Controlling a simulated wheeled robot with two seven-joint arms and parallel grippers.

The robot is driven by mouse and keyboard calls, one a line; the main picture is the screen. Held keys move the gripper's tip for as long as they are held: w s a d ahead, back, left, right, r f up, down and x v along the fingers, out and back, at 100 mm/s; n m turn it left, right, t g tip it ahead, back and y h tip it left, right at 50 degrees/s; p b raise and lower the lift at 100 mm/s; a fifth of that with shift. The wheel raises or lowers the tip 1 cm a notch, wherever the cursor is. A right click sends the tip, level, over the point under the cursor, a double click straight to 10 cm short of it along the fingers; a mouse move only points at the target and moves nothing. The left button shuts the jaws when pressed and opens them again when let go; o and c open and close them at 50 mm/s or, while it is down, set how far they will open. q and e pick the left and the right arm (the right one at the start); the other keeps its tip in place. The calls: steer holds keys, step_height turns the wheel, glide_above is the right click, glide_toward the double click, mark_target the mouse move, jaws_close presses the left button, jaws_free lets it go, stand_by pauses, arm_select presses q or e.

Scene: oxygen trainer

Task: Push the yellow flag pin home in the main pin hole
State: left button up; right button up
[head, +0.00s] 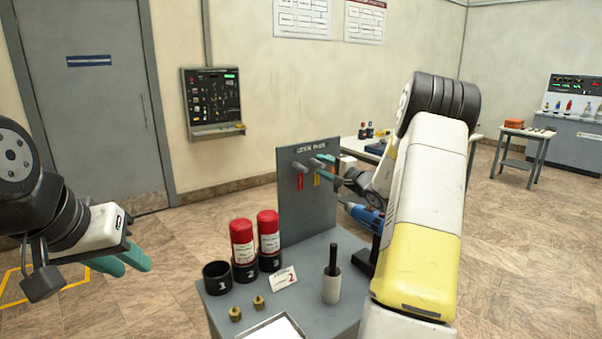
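The yellow flag (317,180) hangs at the grey upright panel (294,222), just right of a red flag (299,181). My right gripper (318,162) reaches in from the right with its teal fingertips at the panel face, right above the yellow flag. The fingers cover the pin and its hole, so how deep the pin sits is hidden. I cannot tell whether these fingers are shut on the pin. My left gripper (134,266) is away at the left, in free air, with its teal fingertips apart and nothing between them.
Two red-topped cylinders (242,241) (268,231) stand in black cups on the grey bench (330,241), beside an empty black cup (217,277).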

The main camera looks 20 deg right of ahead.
jaws_close()
steer(key=shift+s+d, duration=0.1)
steer(key=v, duration=0.6)
stand_by(1.2)
steer(key=shift+s, duration=0.1)
